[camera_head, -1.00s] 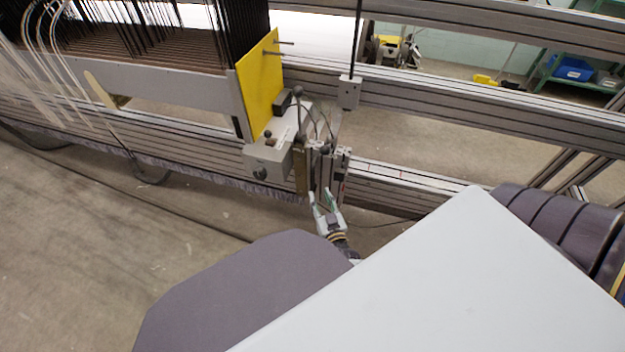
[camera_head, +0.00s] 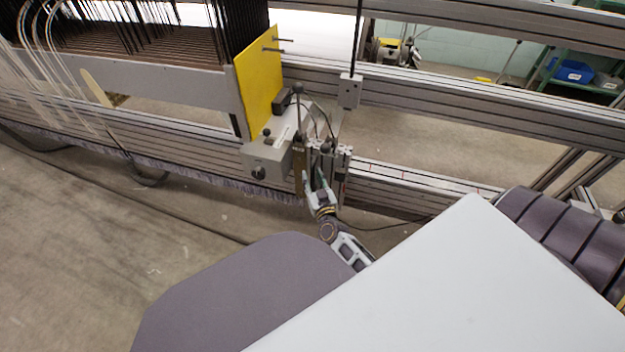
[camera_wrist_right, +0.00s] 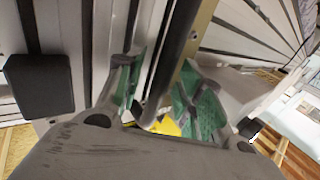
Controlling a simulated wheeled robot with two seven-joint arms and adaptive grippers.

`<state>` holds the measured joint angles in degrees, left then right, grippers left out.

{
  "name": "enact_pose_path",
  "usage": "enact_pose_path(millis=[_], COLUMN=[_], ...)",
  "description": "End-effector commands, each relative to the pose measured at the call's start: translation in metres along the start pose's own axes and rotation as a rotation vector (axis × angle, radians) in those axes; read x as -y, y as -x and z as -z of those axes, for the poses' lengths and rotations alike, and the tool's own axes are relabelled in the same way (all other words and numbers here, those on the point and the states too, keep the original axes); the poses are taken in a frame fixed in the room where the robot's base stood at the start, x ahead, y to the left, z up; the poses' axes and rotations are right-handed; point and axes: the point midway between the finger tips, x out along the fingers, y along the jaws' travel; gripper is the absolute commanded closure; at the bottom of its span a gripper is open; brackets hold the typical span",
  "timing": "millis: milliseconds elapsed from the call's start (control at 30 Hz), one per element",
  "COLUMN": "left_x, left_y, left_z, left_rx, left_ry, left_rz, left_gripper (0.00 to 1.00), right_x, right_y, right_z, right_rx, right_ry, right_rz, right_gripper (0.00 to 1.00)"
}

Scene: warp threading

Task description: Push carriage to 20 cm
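The carriage (camera_head: 266,160) is a grey box with a dark knob, joined to upright metal profiles and a brass-coloured plate. It sits on the long slotted rail (camera_head: 430,186), right of and below the yellow plate (camera_head: 262,80). My right gripper (camera_head: 318,188) is at the lower end of the carriage's upright parts. In the right wrist view its green-padded fingers (camera_wrist_right: 165,100) are spread, with a dark rod (camera_wrist_right: 176,55) and the brass-coloured strip (camera_wrist_right: 200,35) between them. Whether the pads touch them is unclear. My left gripper is out of view.
Red marks (camera_head: 373,172) show on the rail right of the carriage, where the rail looks clear. A hanging block (camera_head: 350,91) on a dark rod is above. Black heddles (camera_head: 240,30) and pale threads (camera_head: 40,80) fill the upper left. A cable lies on the floor.

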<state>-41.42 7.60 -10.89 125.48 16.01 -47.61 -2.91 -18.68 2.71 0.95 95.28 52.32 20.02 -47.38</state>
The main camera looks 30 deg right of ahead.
Motion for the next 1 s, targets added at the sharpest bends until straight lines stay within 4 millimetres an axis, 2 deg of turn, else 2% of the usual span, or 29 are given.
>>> enact_pose_path(millis=[367, 400, 700, 1000], left_x=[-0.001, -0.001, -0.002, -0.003], left_y=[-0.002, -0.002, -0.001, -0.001], left_z=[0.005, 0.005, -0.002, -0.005], left_rx=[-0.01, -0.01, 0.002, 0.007], left_ry=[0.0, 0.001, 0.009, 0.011], left_rz=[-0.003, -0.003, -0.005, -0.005], left_gripper=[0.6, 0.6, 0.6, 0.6], right_x=[0.0, 0.0, 0.0, 0.0], right_y=[-0.004, -0.004, -0.003, -0.004], right_z=[0.0, 0.0, 0.0, 0.0], right_rx=[0.0, 0.0, 0.0, 0.0], right_ry=[-0.001, -0.001, -0.001, -0.001], right_rz=[0.0, 0.0, 0.0, 0.0], right_gripper=[0.63, 0.64, 1.0, 1.0])
